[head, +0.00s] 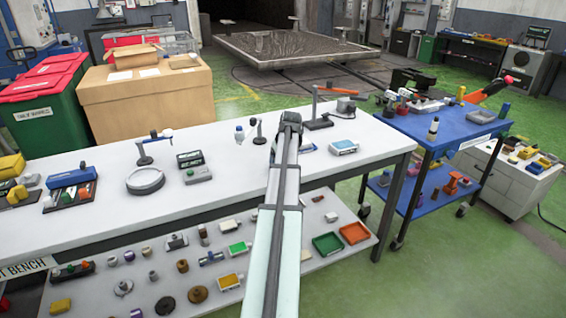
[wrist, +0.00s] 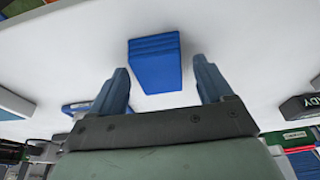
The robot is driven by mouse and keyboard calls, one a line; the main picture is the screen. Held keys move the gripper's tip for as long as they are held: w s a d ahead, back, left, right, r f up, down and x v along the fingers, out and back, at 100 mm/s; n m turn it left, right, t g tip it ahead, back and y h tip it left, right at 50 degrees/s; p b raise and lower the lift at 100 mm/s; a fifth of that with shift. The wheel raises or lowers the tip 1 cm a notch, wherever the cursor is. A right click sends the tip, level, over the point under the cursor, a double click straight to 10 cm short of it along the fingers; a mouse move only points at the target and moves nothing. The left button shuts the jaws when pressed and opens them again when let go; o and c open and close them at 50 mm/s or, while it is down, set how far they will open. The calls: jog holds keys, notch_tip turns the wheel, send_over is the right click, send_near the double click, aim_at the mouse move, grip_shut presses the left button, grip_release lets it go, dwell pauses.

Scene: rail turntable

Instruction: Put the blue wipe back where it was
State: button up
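The blue wipe (wrist: 155,62) is a folded, layered blue block on the white bench top in the wrist view. My gripper (wrist: 160,70) is open, with one blue-grey finger on either side of the wipe. White bench shows between the right finger and the wipe; the left finger is close to it. I cannot tell the height of the fingertips over the bench. My arm hides the fingertips and the wipe there.
A white box with a blue top (head: 344,147) and a black-based stand (head: 318,122) are right of my gripper. A small READY device (head: 196,174), a round dish (head: 145,181) and a small stand (head: 257,135) are on its left. The bench front is mostly clear.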

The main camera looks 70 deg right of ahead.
jog(key=v, duration=1.2)
jog(key=shift+r, duration=0.15)
dwell(0.6)
